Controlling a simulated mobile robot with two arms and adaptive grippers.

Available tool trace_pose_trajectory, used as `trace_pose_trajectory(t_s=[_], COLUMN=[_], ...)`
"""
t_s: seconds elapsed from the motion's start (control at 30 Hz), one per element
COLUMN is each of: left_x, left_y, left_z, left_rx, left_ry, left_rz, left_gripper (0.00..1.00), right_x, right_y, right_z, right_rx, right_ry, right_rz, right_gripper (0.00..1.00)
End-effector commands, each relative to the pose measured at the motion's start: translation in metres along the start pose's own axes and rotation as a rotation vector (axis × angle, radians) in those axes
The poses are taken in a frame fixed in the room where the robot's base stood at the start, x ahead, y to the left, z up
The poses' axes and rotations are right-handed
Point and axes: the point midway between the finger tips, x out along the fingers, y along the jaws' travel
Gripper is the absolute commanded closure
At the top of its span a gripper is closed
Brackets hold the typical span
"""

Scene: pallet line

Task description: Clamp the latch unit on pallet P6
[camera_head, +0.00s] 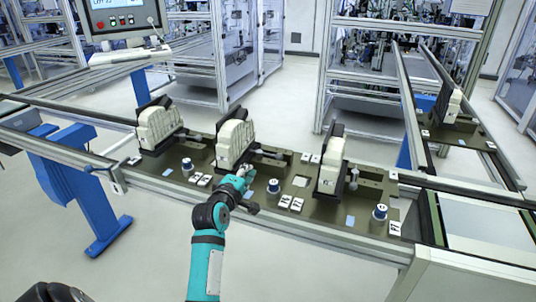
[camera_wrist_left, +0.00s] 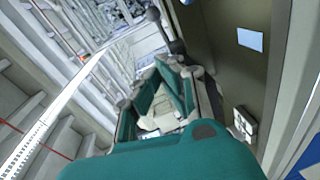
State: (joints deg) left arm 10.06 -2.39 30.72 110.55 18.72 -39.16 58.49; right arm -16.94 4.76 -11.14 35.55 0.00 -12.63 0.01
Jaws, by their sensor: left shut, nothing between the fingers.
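Three pale, ribbed latch units stand upright on dark pallets along the line in the head view: left (camera_head: 158,127), middle (camera_head: 235,138) and right (camera_head: 331,164). My right gripper is not in view.
Small posts with round tops, such as one by the middle pallet (camera_head: 273,187), stand on the pallets. Another latch unit (camera_head: 449,104) is on the right-hand line. A metal rail (camera_head: 290,224) runs along the front edge. A control panel (camera_head: 122,17) stands at upper left.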

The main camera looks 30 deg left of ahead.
Motion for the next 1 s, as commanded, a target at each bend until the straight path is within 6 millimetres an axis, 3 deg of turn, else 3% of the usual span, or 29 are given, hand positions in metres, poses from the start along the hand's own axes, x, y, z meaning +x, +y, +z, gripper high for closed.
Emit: trace_pose_trajectory(t_s=[0.27, 0.43, 0.5, 0.7, 1.0], left_x=[0.055, 0.085, 0.093, 0.107, 0.111], left_y=[0.003, 0.002, 0.003, 0.001, 0.000], left_z=[-0.001, -0.001, 0.009, 0.024, 0.028], left_rx=[0.002, 0.002, -0.001, 0.001, 0.001], left_ry=[0.001, 0.001, -0.001, 0.002, 0.002], left_rz=[0.000, 0.000, -0.001, 0.000, 0.001], left_gripper=[1.00, 1.00, 1.00, 1.00, 1.00], right_x=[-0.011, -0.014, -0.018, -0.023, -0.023], right_y=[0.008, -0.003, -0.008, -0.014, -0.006], right_z=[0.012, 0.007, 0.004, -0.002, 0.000], right_rx=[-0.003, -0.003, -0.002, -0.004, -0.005], right_ry=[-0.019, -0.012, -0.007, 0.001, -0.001], right_rz=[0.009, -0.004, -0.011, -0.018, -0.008], right_gripper=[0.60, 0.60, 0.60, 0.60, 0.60])
